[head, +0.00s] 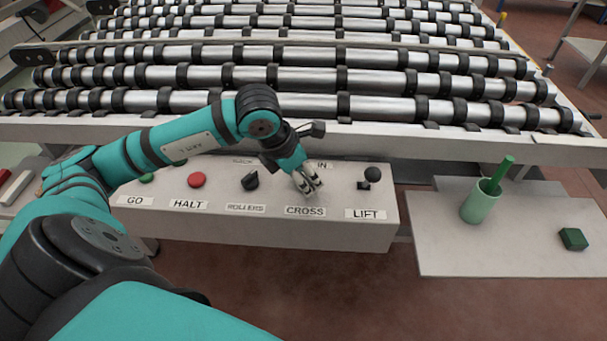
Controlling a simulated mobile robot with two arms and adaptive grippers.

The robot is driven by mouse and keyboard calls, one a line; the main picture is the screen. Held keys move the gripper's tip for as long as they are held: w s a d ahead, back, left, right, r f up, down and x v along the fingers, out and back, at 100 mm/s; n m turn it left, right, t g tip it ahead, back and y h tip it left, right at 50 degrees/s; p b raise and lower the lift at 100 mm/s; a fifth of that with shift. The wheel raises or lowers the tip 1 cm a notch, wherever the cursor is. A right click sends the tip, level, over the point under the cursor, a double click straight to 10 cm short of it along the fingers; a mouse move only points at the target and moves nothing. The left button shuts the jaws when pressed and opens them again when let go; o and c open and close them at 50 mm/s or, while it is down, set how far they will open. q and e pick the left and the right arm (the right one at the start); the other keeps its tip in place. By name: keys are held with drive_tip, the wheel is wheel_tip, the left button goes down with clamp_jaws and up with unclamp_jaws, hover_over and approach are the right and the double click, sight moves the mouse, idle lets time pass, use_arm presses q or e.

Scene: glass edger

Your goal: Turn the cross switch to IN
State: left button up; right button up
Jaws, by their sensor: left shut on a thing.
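The control panel (268,235) is a pale box with labelled controls along its top. My left gripper (310,190) is over the spot just behind the CROSS label (305,211), fingers pointing down, shut on the cross switch. The switch itself is hidden by the fingers, so I cannot tell which way it points. Part of an "IN" label (322,165) shows behind the gripper, to its right; the other position label is hidden. My right gripper is not in view.
Left of the gripper are the rollers knob (250,180), red HALT button (196,180) and green GO button (147,178). The LIFT lever (371,176) stands close on the right. A roller conveyor (300,80) lies behind. A side table (450,250) holds a green cup (479,205) and green block (573,239).

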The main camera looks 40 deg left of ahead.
use_arm(q)
drive_tip(key=shift+c, duration=0.8)
drive_tip(key=shift+a+f+m+h+b, duration=0.1)
drive_tip(key=shift+f+m+h+b, duration=0.15)
drive_tip(key=shift+m+b, duration=0.75)
drive_tip(key=m+g+h+b, duration=0.1)
drive_tip(key=m+b, duration=0.1)
drive_tip(key=m, duration=0.1)
drive_tip(key=shift+w+r+b, duration=0.1)
drive_tip(key=shift+w+b, duration=0.05)
drive_tip(key=shift+b, duration=0.15)
drive_tip(key=m, duration=0.2)
drive_tip(key=m+g+h+b, duration=0.1)
drive_tip(key=shift+w+a+r+m, duration=0.1)
drive_tip(key=shift+w+a+m, duration=0.05)
drive_tip(key=shift+m, duration=0.25)
drive_tip(key=m+g+b, duration=0.1)
drive_tip(key=m+g, duration=0.1)
drive_tip(key=m, duration=0.2)
drive_tip(key=shift+w+m+b, duration=0.1)
drive_tip(key=shift+m+b, duration=0.3)
drive_tip(key=o, duration=1.2)
drive_tip(key=shift+c, duration=0.2)
drive_tip(key=shift+r, duration=0.1)
